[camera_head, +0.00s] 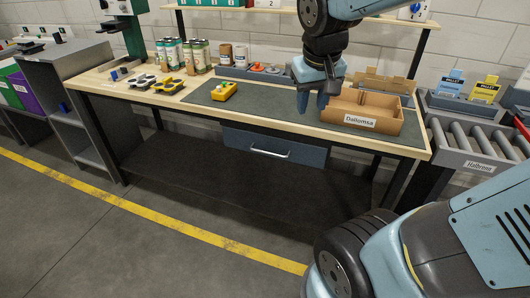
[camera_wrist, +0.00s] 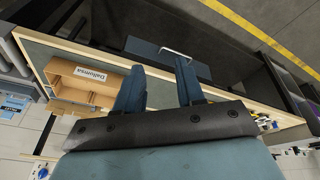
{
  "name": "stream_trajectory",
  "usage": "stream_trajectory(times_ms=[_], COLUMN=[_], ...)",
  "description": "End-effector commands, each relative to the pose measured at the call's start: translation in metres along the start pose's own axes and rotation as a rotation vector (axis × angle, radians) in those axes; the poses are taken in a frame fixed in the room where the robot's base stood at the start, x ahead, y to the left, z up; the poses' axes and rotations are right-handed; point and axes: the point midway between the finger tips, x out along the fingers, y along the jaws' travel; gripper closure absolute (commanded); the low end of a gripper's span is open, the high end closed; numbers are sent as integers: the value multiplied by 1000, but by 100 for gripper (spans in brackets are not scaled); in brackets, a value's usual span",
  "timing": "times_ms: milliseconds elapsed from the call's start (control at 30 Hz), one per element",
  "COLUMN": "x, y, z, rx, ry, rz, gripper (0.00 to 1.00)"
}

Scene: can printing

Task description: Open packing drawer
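The packing drawer (camera_head: 274,146) is a dark blue-grey drawer under the front of the wooden workbench, with a pale bar handle (camera_head: 269,152). It looks shut, its front about level with the bench edge. In the wrist view the drawer (camera_wrist: 150,48) and its handle (camera_wrist: 175,52) show beyond my fingertips. My gripper (camera_head: 313,103) hangs above the bench, to the right of the drawer handle and higher than it. In the wrist view my gripper (camera_wrist: 158,75) has its two fingers apart with nothing between them.
An open cardboard box (camera_head: 385,112) labelled Dallomsa stands on the green mat, right of my gripper. A yellow tool (camera_head: 224,91) lies on the mat at left. Several cans (camera_head: 183,55) stand further left. A roller conveyor (camera_head: 470,139) is at right. The floor before the bench is clear.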

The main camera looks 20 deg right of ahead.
Motion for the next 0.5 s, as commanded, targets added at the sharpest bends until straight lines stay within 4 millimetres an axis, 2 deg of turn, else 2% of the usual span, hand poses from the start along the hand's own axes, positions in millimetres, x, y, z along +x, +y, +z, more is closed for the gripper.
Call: stream_trajectory(times_ms=[100, 500], x=[24, 106], y=[-3, -19], z=[-16, -60], rx=[-14, -69], ry=[-66, -217], rz=[46, 253], gripper=[62, 62])
